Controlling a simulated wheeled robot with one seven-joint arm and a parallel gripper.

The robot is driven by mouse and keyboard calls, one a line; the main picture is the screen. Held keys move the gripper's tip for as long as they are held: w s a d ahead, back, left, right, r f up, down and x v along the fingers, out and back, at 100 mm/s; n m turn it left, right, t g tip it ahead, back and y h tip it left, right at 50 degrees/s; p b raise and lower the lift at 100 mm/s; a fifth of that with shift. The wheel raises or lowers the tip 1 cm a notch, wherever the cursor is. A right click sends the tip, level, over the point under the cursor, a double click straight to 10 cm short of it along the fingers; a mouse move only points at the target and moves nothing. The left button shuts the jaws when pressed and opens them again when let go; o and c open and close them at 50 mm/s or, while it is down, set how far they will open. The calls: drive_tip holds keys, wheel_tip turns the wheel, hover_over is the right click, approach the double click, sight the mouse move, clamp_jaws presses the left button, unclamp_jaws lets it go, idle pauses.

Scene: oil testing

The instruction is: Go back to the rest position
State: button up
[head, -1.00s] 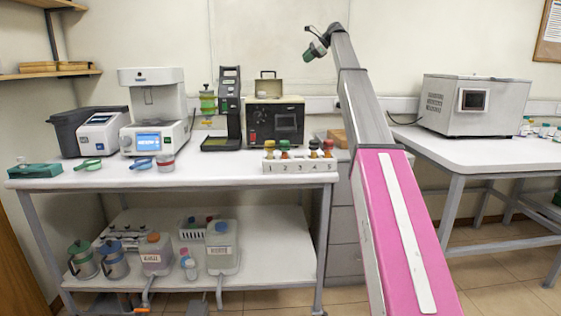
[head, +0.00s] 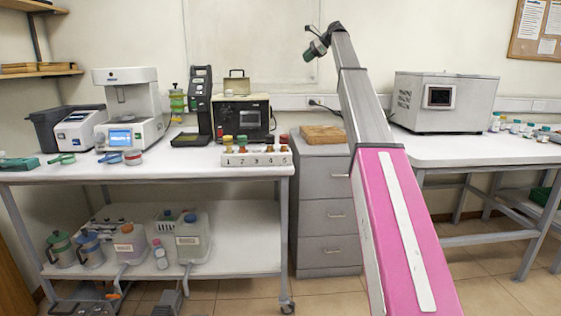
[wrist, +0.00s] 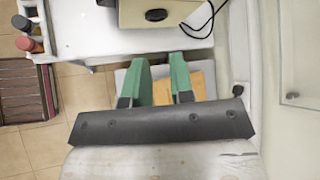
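My arm rises up the middle of the head view, with a pink lower link and a grey upper link. My gripper (head: 316,48) is at its top end, in front of the wall and above the benches. In the wrist view my gripper (wrist: 163,85) shows two green fingers with a gap between them. Nothing is held in the gap. Beyond the fingers lies a tan wooden board (wrist: 202,85) on the grey cabinet, well apart from them.
The left bench (head: 190,168) carries instruments and a numbered rack (head: 255,159) of bottles. A grey drawer cabinet (head: 325,215) stands between it and the right bench (head: 470,152), which holds a metal box instrument (head: 440,104). Tiled floor shows in front.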

drive_tip(key=s+f+n+h, duration=0.2)
drive_tip(key=s+f, duration=0.5)
drive_tip(key=f, duration=1)
drive_tip(key=s+d+f+n+g+h, duration=0.15)
drive_tip(key=s+f, duration=0.55)
drive_tip(key=f, duration=1)
drive_tip(key=s+f+n+t+h, duration=0.15)
drive_tip(key=s+f, duration=0.65)
drive_tip(key=f, duration=0.9)
drive_tip(key=s+d+f+n+g+h, duration=0.1)
drive_tip(key=s+f+n, duration=0.2)
drive_tip(key=s+f, duration=0.5)
drive_tip(key=s+d+f+n+g+h, duration=0.1)
drive_tip(key=s+f, duration=0.7)
drive_tip(key=s, duration=0.8)
drive_tip(key=s+d+f+n+g+h, duration=0.1)
drive_tip(key=s+d+f+n+h, duration=0.1)
drive_tip(key=s+f+n, duration=0.4)
drive_tip(key=s+f, duration=0.3)
drive_tip(key=s, duration=0.4)
